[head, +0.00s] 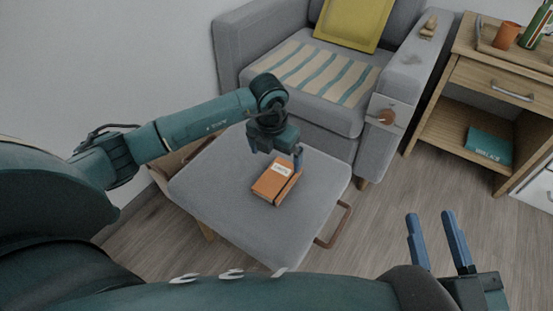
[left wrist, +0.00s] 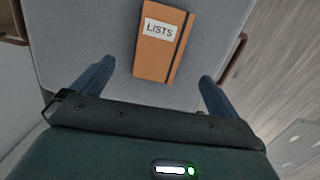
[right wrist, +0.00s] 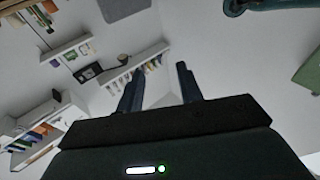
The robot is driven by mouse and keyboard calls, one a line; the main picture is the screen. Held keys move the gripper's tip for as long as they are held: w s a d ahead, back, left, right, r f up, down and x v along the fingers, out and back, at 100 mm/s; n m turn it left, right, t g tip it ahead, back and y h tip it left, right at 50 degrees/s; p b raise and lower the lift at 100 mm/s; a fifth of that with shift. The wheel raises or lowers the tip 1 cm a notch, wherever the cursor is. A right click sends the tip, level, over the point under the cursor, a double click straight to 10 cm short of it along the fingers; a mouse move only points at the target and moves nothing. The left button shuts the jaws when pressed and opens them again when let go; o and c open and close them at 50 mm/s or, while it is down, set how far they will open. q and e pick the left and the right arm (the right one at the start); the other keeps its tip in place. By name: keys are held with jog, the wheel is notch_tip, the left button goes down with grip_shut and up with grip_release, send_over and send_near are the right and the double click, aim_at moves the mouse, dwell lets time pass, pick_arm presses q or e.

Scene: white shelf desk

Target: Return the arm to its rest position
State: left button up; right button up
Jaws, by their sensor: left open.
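My left gripper (head: 277,150) is above a grey padded seat (head: 215,180), near an orange notebook (head: 272,186). In the left wrist view the notebook (left wrist: 158,50), with a white "LISTS" label and a dark elastic band, lies flat beyond the two spread fingertips. The left gripper (left wrist: 152,78) is open with nothing between its fingers. My right gripper (head: 432,222) is at the lower right over the floor, its two blue fingers apart. In the right wrist view the right gripper (right wrist: 157,82) is open and empty.
A grey armchair (head: 230,45) with a striped cloth (head: 315,72) and a yellow cushion (head: 352,22) stands behind the seat. A wooden cabinet (head: 500,75) at the right holds a teal book (head: 488,146). The wood floor (head: 390,220) between is clear.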

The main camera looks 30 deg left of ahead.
pick_arm(q)
jog(key=shift+s+r, duration=0.15)
jog(key=shift+r, duration=1)
jog(key=shift+p, duration=0.3)
